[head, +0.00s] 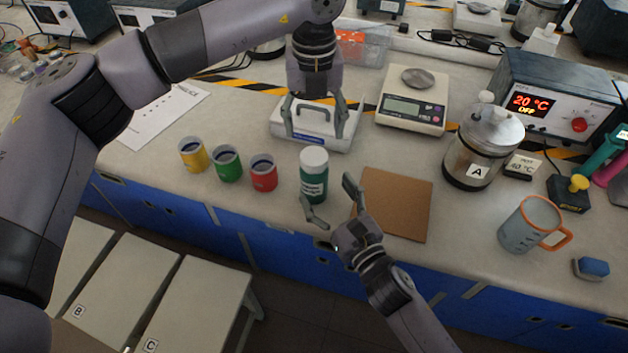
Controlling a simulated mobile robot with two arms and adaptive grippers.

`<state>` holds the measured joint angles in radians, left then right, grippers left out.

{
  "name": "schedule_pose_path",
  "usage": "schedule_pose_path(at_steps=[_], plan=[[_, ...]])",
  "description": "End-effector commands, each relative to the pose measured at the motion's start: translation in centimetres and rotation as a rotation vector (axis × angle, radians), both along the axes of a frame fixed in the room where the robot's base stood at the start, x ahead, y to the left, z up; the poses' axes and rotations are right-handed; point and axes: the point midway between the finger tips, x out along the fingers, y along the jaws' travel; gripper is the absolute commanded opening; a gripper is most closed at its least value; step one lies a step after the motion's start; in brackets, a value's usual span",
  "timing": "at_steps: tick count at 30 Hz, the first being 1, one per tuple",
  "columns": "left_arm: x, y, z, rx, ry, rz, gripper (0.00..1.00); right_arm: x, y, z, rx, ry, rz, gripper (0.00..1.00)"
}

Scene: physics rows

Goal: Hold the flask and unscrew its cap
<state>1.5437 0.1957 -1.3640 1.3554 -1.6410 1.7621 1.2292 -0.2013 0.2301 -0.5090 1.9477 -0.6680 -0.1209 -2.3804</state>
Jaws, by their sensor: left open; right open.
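The flask (314,184) is a green bottle with a pale label, standing upright on the bench. Its white cap (314,157) is on top. My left gripper (313,136) points down above and slightly behind the cap in the picture, with its fingers spread and nothing between them. My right gripper (331,199) reaches up from the front edge, its open fingers beside the lower part of the flask. I cannot tell whether a right finger touches the flask.
Yellow (193,154), green (227,163) and red (264,172) cups stand left of the flask. A brown board (408,205) lies to the right. Behind are a white device (284,130) and a scale (413,98). Jar A (470,160) and a grey mug (522,228) stand further right.

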Motion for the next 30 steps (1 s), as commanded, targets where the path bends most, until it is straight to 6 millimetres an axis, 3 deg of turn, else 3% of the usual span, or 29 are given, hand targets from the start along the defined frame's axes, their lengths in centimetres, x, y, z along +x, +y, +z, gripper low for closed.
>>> schedule_pose_path(at_steps=[6, 12, 23, 30], plan=[[0.0, 0.0, 0.0, -0.001, 0.0, 0.0, 0.62, 3.5, 1.7, 0.1, 0.0, -0.001, -0.001, 0.73], [0.0, 0.0, 0.0, -0.001, 0.0, 0.0, 0.62, 5.0, 2.5, 0.0, 0.0, 0.0, -0.001, 0.73], [0.0, 0.0, 0.0, -0.001, 0.0, -0.001, 0.62, 5.3, 2.7, 0.0, 0.0, 0.0, 0.0, 0.73], [0.0, 0.0, 0.0, -0.001, 0.0, -0.001, 0.62, 5.3, 2.7, 0.0, 0.0, 0.0, -0.001, 0.57]])
